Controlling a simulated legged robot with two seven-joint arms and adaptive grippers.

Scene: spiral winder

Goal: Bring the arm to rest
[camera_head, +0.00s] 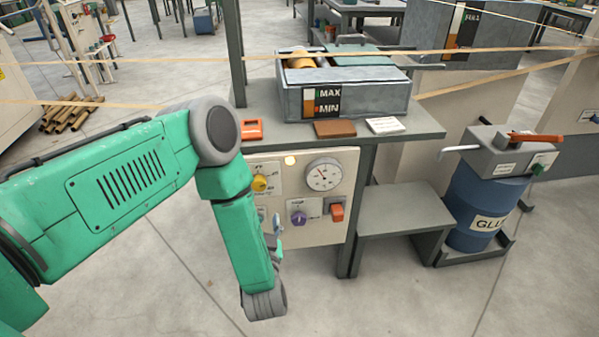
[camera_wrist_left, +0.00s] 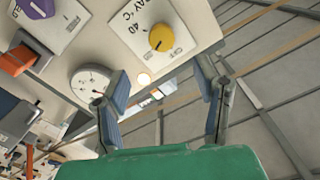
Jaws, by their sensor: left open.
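My left arm (camera_head: 100,185) is green and comes in from the left. Its elbow is raised and its forearm hangs down in front of the control panel (camera_head: 333,235). My left gripper (camera_head: 275,236) is mostly hidden behind the forearm in the head view. In the left wrist view its two grey-blue fingers stand apart with nothing between them (camera_wrist_left: 166,92). The panel has a yellow knob (camera_head: 260,183), a round gauge (camera_head: 323,174), a purple knob (camera_head: 298,217) and an orange-red switch (camera_head: 337,212). The yellow knob (camera_wrist_left: 162,38) lies beyond the fingertips, apart from them. My right gripper is not in view.
A grey tray (camera_head: 345,104) with MAX and MIN marks stands on the bench above the panel. A low grey step (camera_head: 405,210) and a blue glue drum (camera_head: 480,205) stand to the right. Pale bands (camera_head: 480,52) cross the back. The floor in front is clear.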

